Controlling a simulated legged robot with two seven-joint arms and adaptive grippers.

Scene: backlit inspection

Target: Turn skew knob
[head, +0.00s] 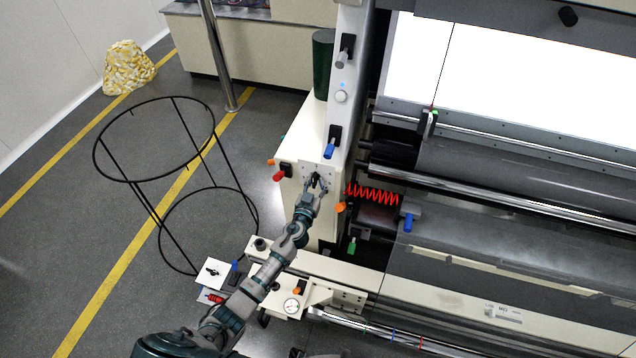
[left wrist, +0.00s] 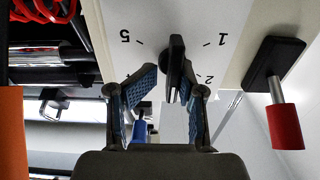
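The skew knob (left wrist: 175,62) is a black bar-shaped handle on a white dial plate (left wrist: 215,15) printed with 5, 1 and 2. In the head view its plate (head: 329,170) is on the cream machine cabinet, and my gripper partly covers the knob. My left gripper (head: 314,188) reaches the plate from below. In the left wrist view its blue-padded fingers (left wrist: 167,85) are open, one on each side of the knob. The left finger stands apart from it; the right finger is very close, and I cannot tell if it touches. My right gripper is not in view.
A red-handled lever (left wrist: 284,125) is just right of the dial in the left wrist view. A blue-handled lever (head: 329,150) is above the knob in the head view. A red coiled cable (head: 372,194) and rollers lie to the right. A black wire frame (head: 160,182) stands on the floor at left.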

